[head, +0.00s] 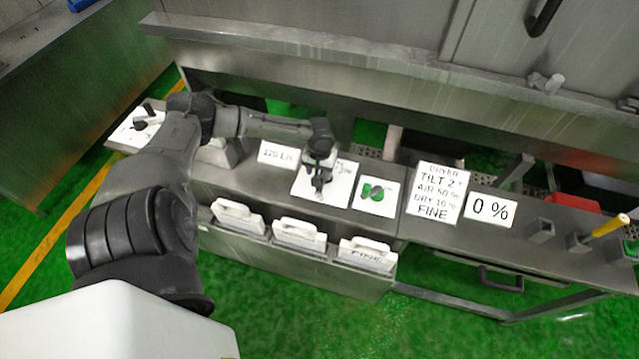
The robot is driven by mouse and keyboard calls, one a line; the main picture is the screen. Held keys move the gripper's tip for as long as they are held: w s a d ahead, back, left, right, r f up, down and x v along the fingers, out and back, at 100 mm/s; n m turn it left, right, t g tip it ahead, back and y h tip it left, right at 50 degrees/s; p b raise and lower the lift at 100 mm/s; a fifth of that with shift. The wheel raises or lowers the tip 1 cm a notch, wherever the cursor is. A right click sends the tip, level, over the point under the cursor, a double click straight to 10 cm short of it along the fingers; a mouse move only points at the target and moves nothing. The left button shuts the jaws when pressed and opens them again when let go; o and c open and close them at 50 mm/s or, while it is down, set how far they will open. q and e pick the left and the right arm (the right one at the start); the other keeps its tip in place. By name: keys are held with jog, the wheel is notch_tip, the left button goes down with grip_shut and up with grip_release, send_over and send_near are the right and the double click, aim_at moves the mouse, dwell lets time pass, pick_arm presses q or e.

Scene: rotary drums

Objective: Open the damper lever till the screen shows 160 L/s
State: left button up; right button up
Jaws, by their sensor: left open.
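A small white screen (278,153) on the steel console reads what looks like 120 L/s. To its right is a white plate (335,193) with dark scale marks, partly covered by my gripper. My left gripper (320,185) is open, pointing down over this plate. A dark part shows at the fingertips; I cannot tell whether it is a damper lever or the fingers, or whether they touch it. My right gripper is not in view.
A white plate with a dark handle (140,124) lies at the console's left end. A yellow-handled lever (608,226) is far right.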

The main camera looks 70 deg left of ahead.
pick_arm(q)
notch_tip(320, 180, down, 8)
jog(key=shift+r+b, duration=0.15)
jog(key=shift+b, duration=0.15)
jog(key=shift+c, duration=0.4)
grip_shut()
